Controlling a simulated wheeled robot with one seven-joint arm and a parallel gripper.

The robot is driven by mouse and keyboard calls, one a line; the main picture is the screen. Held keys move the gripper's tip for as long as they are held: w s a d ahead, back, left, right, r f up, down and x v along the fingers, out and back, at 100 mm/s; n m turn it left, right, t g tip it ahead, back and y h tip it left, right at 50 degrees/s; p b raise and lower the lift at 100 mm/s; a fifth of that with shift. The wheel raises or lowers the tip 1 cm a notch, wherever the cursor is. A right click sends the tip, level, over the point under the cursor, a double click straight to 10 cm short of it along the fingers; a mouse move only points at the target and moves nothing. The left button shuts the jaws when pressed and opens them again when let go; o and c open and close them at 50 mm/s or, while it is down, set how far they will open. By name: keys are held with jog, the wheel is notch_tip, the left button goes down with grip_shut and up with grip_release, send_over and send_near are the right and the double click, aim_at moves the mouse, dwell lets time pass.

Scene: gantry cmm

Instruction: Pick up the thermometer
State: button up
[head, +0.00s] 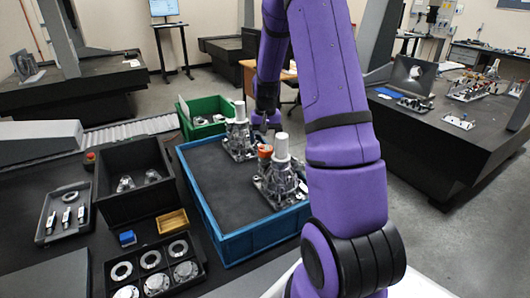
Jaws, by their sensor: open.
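I cannot pick out a thermometer for certain in the head view. Three small slim white-and-dark pieces (66,217) lie side by side in a grey tray at the left; they are too small to identify. A small orange-red part (265,151) shows among the metal castings in the blue bin. My gripper (264,118) is the dark end of my purple arm, pointing down above the far right part of the blue bin. It is open, with nothing visibly held; its fingertips are small and hard to separate from the castings behind.
The blue bin (220,258) holds metal castings with white cylinders (282,147). Around it are a green bin (186,122), a black bin (138,212), a small yellow tray (172,221), a blue block (127,238) and a black tray of rings (198,272). My arm hides the bin's right side.

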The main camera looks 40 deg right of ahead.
aim_at(265, 148)
notch_tip(265, 148, down, 4)
jog(key=shift+a+f, duration=0.1)
jog(key=shift+f, duration=0.15)
jog(key=c, duration=1.1)
jog(key=shift+r, duration=0.1)
